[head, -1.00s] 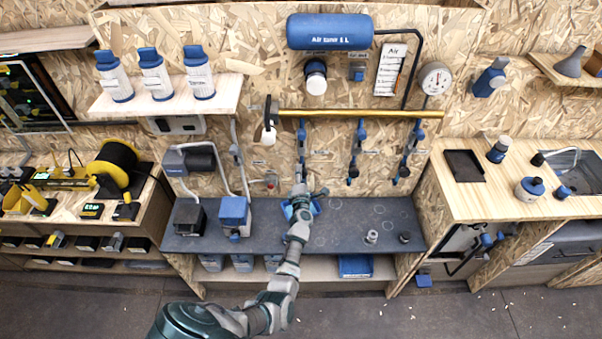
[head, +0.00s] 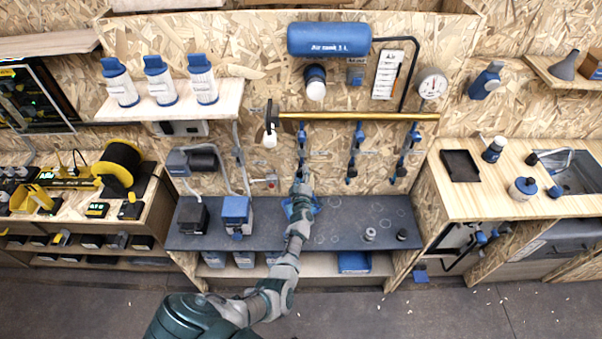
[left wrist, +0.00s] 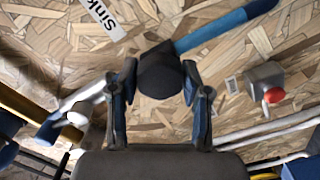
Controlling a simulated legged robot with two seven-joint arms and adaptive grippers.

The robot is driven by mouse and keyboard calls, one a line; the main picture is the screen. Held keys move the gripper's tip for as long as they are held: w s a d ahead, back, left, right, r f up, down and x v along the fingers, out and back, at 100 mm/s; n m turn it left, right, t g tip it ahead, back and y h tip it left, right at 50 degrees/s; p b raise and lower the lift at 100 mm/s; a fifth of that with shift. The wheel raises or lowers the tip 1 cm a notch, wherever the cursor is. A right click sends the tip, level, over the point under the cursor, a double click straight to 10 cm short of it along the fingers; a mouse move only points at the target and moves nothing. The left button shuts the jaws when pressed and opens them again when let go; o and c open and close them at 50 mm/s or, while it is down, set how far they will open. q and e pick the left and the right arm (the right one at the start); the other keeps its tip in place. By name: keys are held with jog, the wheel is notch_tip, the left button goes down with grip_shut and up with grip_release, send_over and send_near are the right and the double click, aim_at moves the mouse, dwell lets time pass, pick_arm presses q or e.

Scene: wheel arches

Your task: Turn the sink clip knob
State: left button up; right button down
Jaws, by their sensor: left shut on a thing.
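The sink clip hangs on the back wall under the yellow rail; its blue bar (head: 302,138) shows in the head view above my left gripper (head: 301,184). In the left wrist view its dark round knob (left wrist: 160,72) sits at the end of the blue bar, beside a white label reading "Sink" (left wrist: 103,18). My left gripper (left wrist: 156,84) has one finger on each side of the knob and is shut on it. In the head view the gripper hides the knob. My right gripper is not in view.
Two similar blue clips (head: 356,150) hang to the right. A red button on a grey box (left wrist: 268,82) is close to the gripper's right in the wrist view. Below is a dark bench (head: 340,228) with a blue box (head: 236,212) and small metal parts (head: 369,234).

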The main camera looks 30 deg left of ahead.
pick_arm(q)
jog(key=shift+f+m, duration=0.2)
jog(key=shift+m, duration=0.8)
jog(key=shift+r+p, duration=0.1)
jog(key=shift+p, duration=0.2)
jog(key=o, duration=1.1)
jog(key=shift+a, duration=0.1)
jog(key=shift+o, duration=0.2)
jog(key=v, duration=1.2)
